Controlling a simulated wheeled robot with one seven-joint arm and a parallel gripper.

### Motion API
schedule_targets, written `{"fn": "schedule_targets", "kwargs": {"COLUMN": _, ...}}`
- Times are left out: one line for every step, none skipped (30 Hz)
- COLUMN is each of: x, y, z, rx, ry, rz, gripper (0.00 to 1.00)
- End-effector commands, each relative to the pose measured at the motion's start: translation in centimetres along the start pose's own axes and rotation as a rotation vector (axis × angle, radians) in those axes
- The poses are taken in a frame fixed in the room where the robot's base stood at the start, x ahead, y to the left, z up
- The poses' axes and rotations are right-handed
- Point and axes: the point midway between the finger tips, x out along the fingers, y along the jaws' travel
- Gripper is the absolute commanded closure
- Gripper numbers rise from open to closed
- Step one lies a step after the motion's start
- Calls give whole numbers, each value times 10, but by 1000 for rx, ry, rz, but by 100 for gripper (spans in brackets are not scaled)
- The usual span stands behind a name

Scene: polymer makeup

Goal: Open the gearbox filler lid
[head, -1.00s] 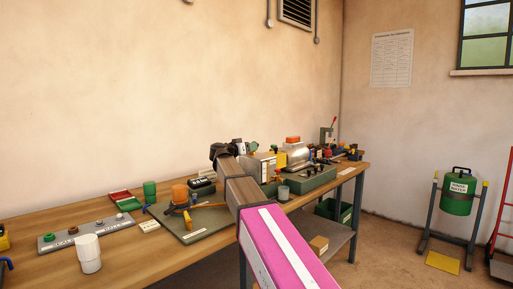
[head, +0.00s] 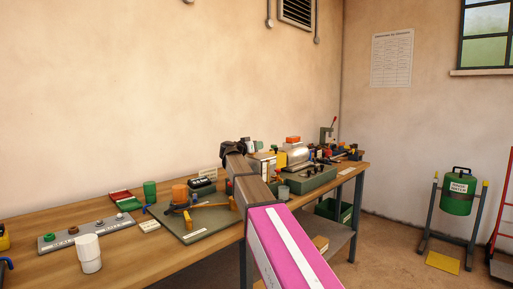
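My arm reaches over the workbench, and my gripper (head: 236,148) is a small dark shape at its far end, above the back part of the bench. Its fingers are too small and too hidden by my arm to tell whether it is open or shut. A machine with a silver cylinder (head: 298,157) and a yellow block (head: 281,160) stands just right of my gripper, partly behind my arm. It may be the gearbox. I cannot make out a filler lid or whether it is shut. Whether my gripper touches anything is unclear.
The wooden bench (head: 110,262) runs along the wall. A grey-green mat (head: 205,234) with an orange cylinder (head: 180,193) lies left of my arm. A white cup (head: 88,254) stands in front. A green box (head: 312,181) is on the right. A green bucket (head: 458,196) hangs on a floor stand.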

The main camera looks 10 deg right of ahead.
Motion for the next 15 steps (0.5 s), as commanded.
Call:
{"fn": "schedule_targets", "kwargs": {"x": 0, "y": 1, "z": 0, "rx": 7, "ry": -1, "rz": 1, "gripper": 91}}
{"fn": "schedule_targets", "kwargs": {"x": 0, "y": 2, "z": 1, "rx": 16, "ry": -1, "rz": 2, "gripper": 91}}
{"fn": "schedule_targets", "kwargs": {"x": 0, "y": 2, "z": 1, "rx": 33, "ry": -1, "rz": 2, "gripper": 91}}
{"fn": "schedule_targets", "kwargs": {"x": 0, "y": 3, "z": 2, "rx": 53, "ry": -1, "rz": 3, "gripper": 91}}
{"fn": "schedule_targets", "kwargs": {"x": 0, "y": 4, "z": 2, "rx": 75, "ry": -1, "rz": 4, "gripper": 91}}
{"fn": "schedule_targets", "kwargs": {"x": 0, "y": 5, "z": 3, "rx": 111, "ry": -1, "rz": 4, "gripper": 91}}
{"fn": "schedule_targets", "kwargs": {"x": 0, "y": 6, "z": 4, "rx": 139, "ry": -1, "rz": 5, "gripper": 91}}
{"fn": "schedule_targets", "kwargs": {"x": 0, "y": 6, "z": 4, "rx": 168, "ry": -1, "rz": 5, "gripper": 91}}
{"fn": "schedule_targets", "kwargs": {"x": 0, "y": 8, "z": 5, "rx": 208, "ry": -1, "rz": 6, "gripper": 91}}
{"fn": "schedule_targets", "kwargs": {"x": 0, "y": 8, "z": 6, "rx": 236, "ry": -1, "rz": 6, "gripper": 91}}
{"fn": "schedule_targets", "kwargs": {"x": 0, "y": 9, "z": 6, "rx": 263, "ry": -1, "rz": 6, "gripper": 91}}
{"fn": "schedule_targets", "kwargs": {"x": 0, "y": 10, "z": 7, "rx": 296, "ry": -1, "rz": 6, "gripper": 91}}
{"fn": "schedule_targets", "kwargs": {"x": 0, "y": 10, "z": 8, "rx": 317, "ry": -1, "rz": 6, "gripper": 91}}
{"fn": "schedule_targets", "kwargs": {"x": 0, "y": 10, "z": 8, "rx": 337, "ry": -1, "rz": 6, "gripper": 91}}
{"fn": "schedule_targets", "kwargs": {"x": 0, "y": 11, "z": 9, "rx": 360, "ry": -1, "rz": 7, "gripper": 91}}
